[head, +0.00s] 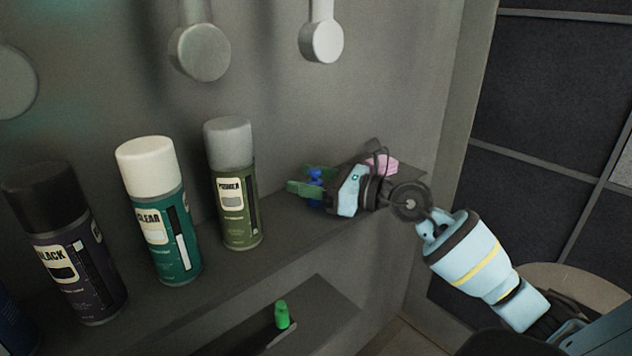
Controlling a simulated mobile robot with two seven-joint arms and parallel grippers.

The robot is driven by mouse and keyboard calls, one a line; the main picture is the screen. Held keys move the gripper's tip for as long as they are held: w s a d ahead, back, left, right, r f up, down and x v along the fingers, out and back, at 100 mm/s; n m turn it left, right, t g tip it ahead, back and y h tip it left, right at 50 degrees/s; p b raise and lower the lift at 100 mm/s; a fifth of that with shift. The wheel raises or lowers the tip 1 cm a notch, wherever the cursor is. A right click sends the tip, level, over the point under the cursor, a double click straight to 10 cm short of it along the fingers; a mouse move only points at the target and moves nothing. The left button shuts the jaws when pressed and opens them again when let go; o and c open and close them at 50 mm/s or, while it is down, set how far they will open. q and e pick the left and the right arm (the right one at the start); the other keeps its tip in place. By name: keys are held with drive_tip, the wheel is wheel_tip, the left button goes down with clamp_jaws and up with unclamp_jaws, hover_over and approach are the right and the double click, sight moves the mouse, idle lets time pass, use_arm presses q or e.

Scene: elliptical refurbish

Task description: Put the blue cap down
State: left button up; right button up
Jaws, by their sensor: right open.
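The blue cap (315,175) is a small blue piece at the right end of the upper shelf (275,243). My right gripper (308,180) reaches in from the right, with its green fingers on either side of the cap. The gripper is open. The fingers and gripper body hide part of the cap, and I cannot tell whether its base touches the shelf or either finger. My left gripper is not in view.
Spray cans in black (67,255), clear (160,215) and primer (233,190) stand along the shelf to the left. A pink object (383,163) sits behind my right wrist. A green cap (282,314) is on the lower ledge. Round-ended fixtures (322,42) hang above.

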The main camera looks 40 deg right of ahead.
drive_tip(key=shift+w+a, duration=0.15)
drive_tip(key=shift+w, duration=0.1)
drive_tip(key=c, duration=1.1)
